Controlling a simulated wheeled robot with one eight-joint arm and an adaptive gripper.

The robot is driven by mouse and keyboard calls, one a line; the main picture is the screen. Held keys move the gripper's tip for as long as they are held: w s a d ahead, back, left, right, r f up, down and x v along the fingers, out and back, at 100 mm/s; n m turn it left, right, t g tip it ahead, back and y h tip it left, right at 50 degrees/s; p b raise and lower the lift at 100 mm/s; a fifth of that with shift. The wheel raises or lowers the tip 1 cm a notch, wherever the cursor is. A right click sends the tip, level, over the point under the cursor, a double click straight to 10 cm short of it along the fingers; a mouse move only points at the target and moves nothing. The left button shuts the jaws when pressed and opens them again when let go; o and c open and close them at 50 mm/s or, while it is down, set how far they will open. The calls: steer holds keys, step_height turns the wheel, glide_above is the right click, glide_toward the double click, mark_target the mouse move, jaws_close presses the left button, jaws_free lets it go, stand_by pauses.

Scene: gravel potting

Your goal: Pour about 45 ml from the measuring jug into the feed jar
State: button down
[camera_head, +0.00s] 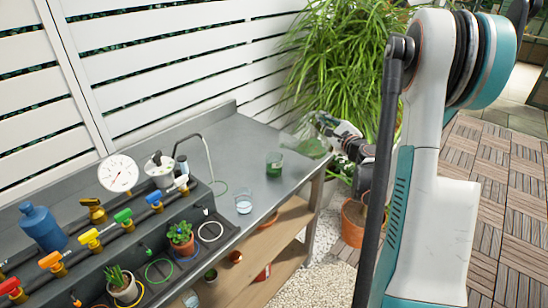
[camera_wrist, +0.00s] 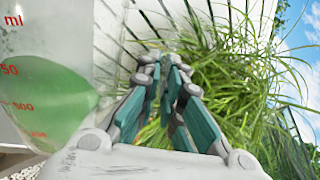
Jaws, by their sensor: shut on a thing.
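The clear measuring jug (camera_head: 300,128) hangs in the air above the right end of the grey bench, tilted, with green liquid in its lower part. It also shows at the left of the wrist view (camera_wrist: 45,65), with red marks and the green liquid slanting against its wall. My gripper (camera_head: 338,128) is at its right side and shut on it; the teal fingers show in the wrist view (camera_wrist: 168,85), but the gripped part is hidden. A small clear jar (camera_head: 274,164) with green liquid, apparently the feed jar, stands on the bench below and left of the jug. I cannot see a stream.
A glass of clear liquid (camera_head: 244,203) stands nearer on the bench. A round gauge (camera_head: 118,173), coloured valves, a blue bottle (camera_head: 43,228) and small potted plants (camera_head: 181,237) fill the left. A tall grassy plant (camera_head: 345,60) stands behind my gripper. The bench around the jar is clear.

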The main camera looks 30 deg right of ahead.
steer(key=shift+s+d+f+m, duration=0.1)
steer(key=shift+d+f+m, duration=0.25)
steer(key=shift+f+m, duration=0.25)
steer(key=d+f+m, duration=0.6)
steer(key=f+m, duration=0.2)
steer(key=f, duration=0.1)
steer(key=shift+s+m, duration=0.3)
steer(key=shift+s, duration=0.15)
stand_by(1.6)
